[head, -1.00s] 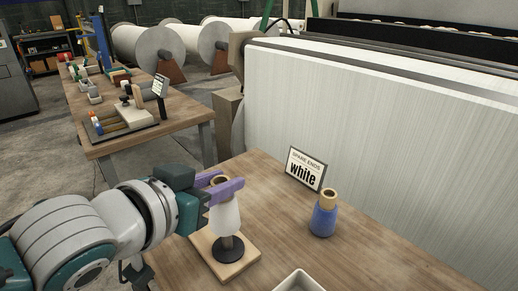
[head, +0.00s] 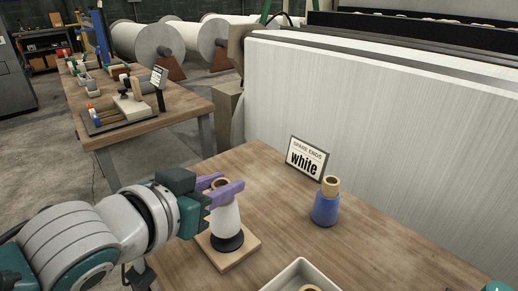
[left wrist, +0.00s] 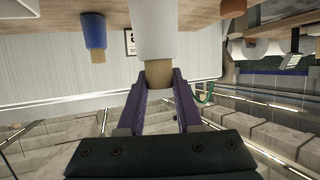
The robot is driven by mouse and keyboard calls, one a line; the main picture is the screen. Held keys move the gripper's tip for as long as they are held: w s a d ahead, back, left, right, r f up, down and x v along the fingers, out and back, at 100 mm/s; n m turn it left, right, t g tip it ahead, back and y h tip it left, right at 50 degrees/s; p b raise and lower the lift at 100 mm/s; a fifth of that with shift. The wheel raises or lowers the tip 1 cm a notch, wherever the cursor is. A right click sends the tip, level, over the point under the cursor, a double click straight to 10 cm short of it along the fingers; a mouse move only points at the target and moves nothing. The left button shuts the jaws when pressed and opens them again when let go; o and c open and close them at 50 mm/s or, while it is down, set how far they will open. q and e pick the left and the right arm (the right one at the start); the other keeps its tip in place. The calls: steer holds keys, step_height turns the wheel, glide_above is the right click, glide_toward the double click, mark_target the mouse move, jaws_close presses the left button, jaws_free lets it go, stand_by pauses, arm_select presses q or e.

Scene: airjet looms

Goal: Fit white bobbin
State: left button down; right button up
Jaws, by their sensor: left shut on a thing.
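The white bobbin (head: 226,215) is upright, a white cone with a tan top. My left gripper (head: 230,184) has its purple fingers shut around the tan top. The bobbin is over the peg of a stand with a black disc (head: 227,243) on a wooden base (head: 236,258). Its lower end appears to meet the disc, and the peg is hidden; I cannot tell if it bears its full weight there. The left wrist view shows the white bobbin (left wrist: 153,30) with its tan end between the fingers. My right gripper is not in view.
A blue bobbin (head: 326,207) stands to the right, near the sign (head: 306,158) reading "SPARE ENDS white". A white tray (head: 285,277) is at the front edge of the picture. Bare table lies between. A large white warp sheet (head: 370,130) rises behind.

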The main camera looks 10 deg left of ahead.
arm_select(q)
steer(key=shift+f+b, duration=0.8)
steer(key=shift+f, duration=0.3)
steer(key=c, duration=0.5)
jaws_free()
steer(key=shift+r, duration=0.1)
steer(key=p+v, duration=0.2)
steer(key=v, duration=0.8)
steer(key=shift+p, duration=0.35)
